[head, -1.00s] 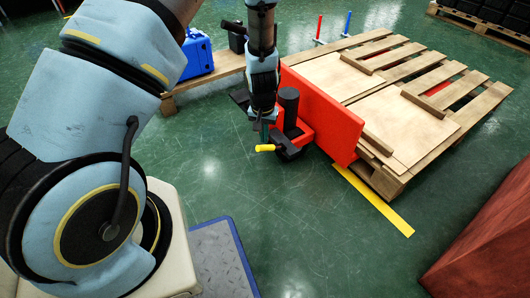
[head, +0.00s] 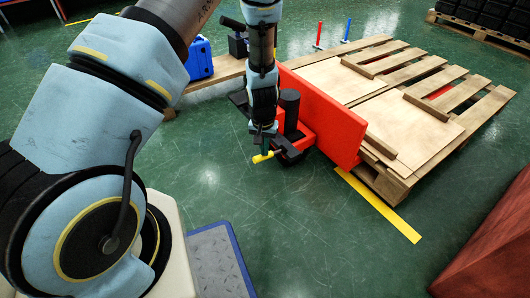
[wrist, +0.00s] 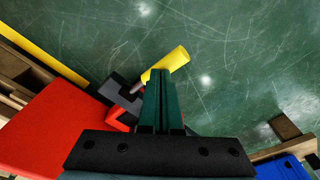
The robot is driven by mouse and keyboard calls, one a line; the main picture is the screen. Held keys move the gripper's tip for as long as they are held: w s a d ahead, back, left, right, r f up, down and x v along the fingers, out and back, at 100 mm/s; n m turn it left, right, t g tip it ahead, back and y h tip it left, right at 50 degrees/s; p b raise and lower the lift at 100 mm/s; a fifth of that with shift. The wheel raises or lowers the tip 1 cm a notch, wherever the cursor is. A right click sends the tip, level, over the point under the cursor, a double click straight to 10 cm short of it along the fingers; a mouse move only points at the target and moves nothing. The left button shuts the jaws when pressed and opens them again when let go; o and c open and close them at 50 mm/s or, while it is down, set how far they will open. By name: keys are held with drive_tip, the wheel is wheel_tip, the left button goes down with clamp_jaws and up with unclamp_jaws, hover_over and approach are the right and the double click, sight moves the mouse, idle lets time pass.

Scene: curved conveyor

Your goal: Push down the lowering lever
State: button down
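The lowering lever has a yellow handle (head: 263,157) and sits at the near end of the red lift unit (head: 301,136), beside its black post. The handle sticks out to the left, slightly tilted. My gripper (head: 263,137) points down right above the handle. In the wrist view, the green fingers of my gripper (wrist: 161,78) lie side by side, shut with nothing visible between them. Their tips overlap the yellow handle (wrist: 172,62) and seem to touch it from above. The lever's joint is partly hidden behind the fingers and a dark bracket (wrist: 122,94).
A wooden pallet with boards (head: 385,115) lies behind the red plate (head: 335,120). A blue case (head: 199,58) stands on a low wooden platform (head: 220,73). A yellow floor strip (head: 378,205) and a reddish-brown block (head: 490,250) are at right. The green floor before the lever is clear.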

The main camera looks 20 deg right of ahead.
wheel_tip(320, 180, down, 2)
drive_tip(key=shift+f+b, duration=0.15)
drive_tip(key=shift+b, duration=0.25)
drive_tip(key=shift+s+a+r+p, duration=0.2)
drive_tip(key=shift+s+a+r, duration=0.1)
drive_tip(key=shift+s+a, duration=0.25)
drive_tip(key=shift+s+a+r+p, duration=0.25)
drive_tip(key=shift+s+a, duration=0.1)
drive_tip(key=shift+s, duration=0.3)
drive_tip(key=shift+r, duration=0.15)
wheel_tip(320, 180, up, 10)
drive_tip(key=p, duration=0.3)
drive_tip(key=shift+s+a+r+p, duration=0.25)
drive_tip(key=shift+s+a+p, duration=0.1)
drive_tip(key=shift+s, duration=0.05)
